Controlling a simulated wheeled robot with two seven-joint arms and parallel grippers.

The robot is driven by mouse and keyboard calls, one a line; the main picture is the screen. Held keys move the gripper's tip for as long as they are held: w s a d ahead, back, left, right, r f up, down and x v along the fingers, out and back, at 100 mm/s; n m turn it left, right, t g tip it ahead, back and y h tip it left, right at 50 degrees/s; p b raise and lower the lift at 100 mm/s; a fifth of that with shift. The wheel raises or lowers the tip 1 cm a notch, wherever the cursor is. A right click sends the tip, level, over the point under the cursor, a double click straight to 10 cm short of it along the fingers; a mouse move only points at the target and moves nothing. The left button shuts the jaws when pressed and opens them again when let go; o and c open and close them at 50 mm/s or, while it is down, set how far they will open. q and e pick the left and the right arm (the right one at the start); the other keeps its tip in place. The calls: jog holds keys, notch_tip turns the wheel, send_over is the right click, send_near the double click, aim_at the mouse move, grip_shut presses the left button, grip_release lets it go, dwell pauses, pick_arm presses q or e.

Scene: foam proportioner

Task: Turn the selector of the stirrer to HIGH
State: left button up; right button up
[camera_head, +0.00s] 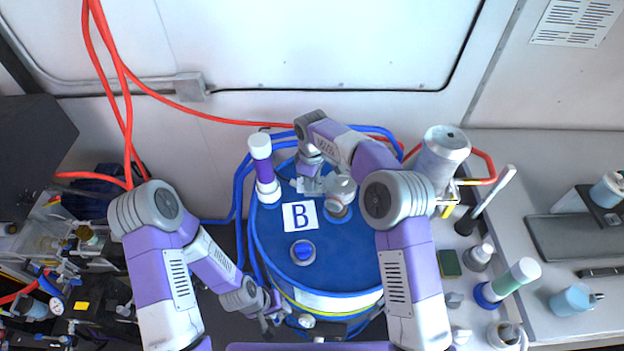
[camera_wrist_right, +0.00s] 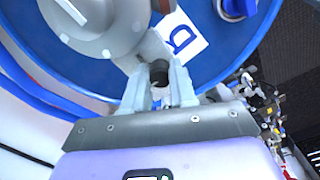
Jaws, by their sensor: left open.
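The stirrer (camera_head: 341,188) is a grey rounded unit on top of the blue drum (camera_head: 275,235). In the right wrist view its grey housing (camera_wrist_right: 100,25) fills the upper left and carries a white bar-shaped mark. A short grey arm with a black knob (camera_wrist_right: 158,72), seemingly the selector, sticks out from it. My right gripper (camera_wrist_right: 159,85) has its fingers on both sides of this knob, with no clear gap. In the head view my right gripper (camera_head: 308,185) is left of the stirrer. My left gripper (camera_head: 270,316) is open and empty at the drum's lower left. Selector markings are not readable.
A white-and-purple cylinder (camera_head: 264,168) stands at the drum's left rim. Blue hoses (camera_head: 240,190) loop beside the drum. A bench (camera_head: 560,255) with bottles is at right.

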grip_shut()
jog(key=shift+m, duration=0.3)
jog(key=m, duration=1.1)
jog(key=shift+a+r, duration=0.1)
jog(key=shift+m, duration=0.3)
jog(key=o, duration=0.6)
grip_release()
